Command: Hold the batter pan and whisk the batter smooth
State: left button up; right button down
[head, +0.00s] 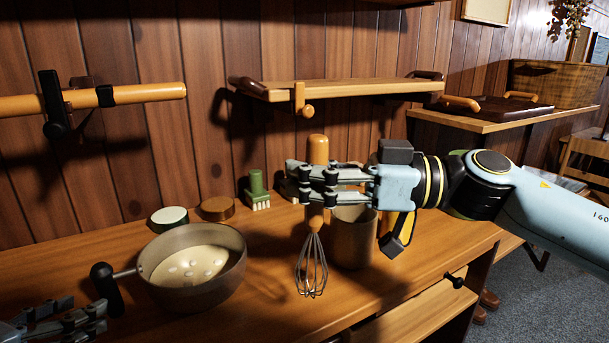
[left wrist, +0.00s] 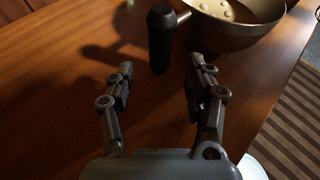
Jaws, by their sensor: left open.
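The batter pan (head: 207,291) stands on the wooden counter, with pale batter (head: 190,265) and several white lumps in it. Its black handle (head: 107,290) sticks out to the left. My left gripper (head: 92,318) is open at the lower left of the head view, close to the handle. In the left wrist view, the handle (left wrist: 160,42) stands just ahead of the open fingers (left wrist: 163,72), with nothing gripped. My right gripper (head: 318,182) is shut on the orange handle of the whisk (head: 312,265). The whisk hangs upright, wires down, to the right of the pan.
A brown canister (head: 353,238) stands right behind the whisk. A green-handled brush (head: 257,190), a green-rimmed round tin (head: 169,217) and a brown round lid (head: 217,208) are along the wall. A shelf (head: 350,88) hangs above. A drawer (head: 420,312) juts out at the front right.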

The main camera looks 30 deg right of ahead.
aim_at(109, 299)
pick_arm(q)
jog(key=shift+x, duration=3.1)
grip_shut()
pick_arm(e)
jog(key=shift+r, duration=0.1)
